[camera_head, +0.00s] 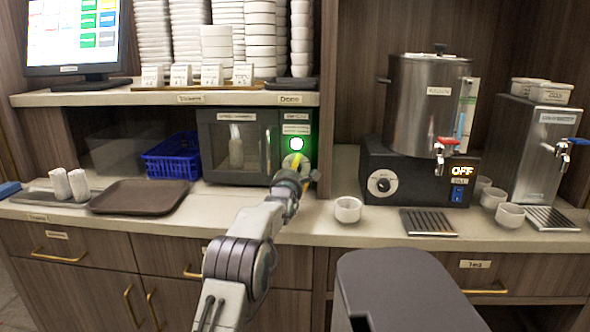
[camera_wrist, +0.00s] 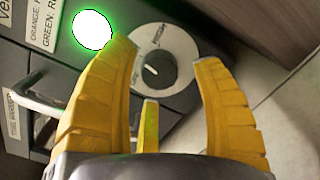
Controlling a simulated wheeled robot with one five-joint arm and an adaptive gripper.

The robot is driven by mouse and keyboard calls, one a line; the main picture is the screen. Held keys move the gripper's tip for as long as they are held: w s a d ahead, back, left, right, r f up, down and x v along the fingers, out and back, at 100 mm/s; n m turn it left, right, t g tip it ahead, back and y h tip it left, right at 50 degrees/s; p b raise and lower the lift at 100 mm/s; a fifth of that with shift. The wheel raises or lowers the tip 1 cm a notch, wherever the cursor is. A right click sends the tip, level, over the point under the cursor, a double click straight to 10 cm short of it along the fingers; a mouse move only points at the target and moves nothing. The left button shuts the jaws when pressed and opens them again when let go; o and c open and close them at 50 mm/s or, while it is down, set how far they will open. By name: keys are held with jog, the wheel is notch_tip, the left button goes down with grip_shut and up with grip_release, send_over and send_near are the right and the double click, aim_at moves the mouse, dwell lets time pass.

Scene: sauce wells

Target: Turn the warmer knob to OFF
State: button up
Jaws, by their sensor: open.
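The warmer (camera_head: 238,147) is a dark cabinet with a glass door on the counter, left of the wooden post. Its knob is a pale dial, partly hidden behind my gripper in the head view. A lit lamp (camera_head: 296,144) with a green glow sits above the knob; the lamp also shows in the wrist view (camera_wrist: 93,30). My gripper (camera_wrist: 168,52) is open, its yellow fingers in front of the knob on both sides, holding nothing.
The warmer's door handle (camera_wrist: 40,102) is left of my gripper. A white cup (camera_head: 347,209) stands to the right on the counter. A boiler (camera_head: 428,100) on a black base reading OFF stands farther right. A brown tray (camera_head: 138,197) and blue basket (camera_head: 171,157) are left.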

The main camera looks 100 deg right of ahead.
jog(key=shift+s+d, duration=0.1)
jog(key=shift+d, duration=0.3)
jog(key=shift+d, duration=0.1)
jog(key=shift+c, duration=0.4)
jog(key=c, duration=1.1)
jog(key=shift+n, duration=0.3)
jog(key=n+b, duration=0.2)
jog(key=shift+f+n, duration=0.15)
jog(key=shift+n, duration=0.15)
grip_shut()
jog(key=shift+n+b, duration=0.8)
jog(key=shift+n, duration=0.6)
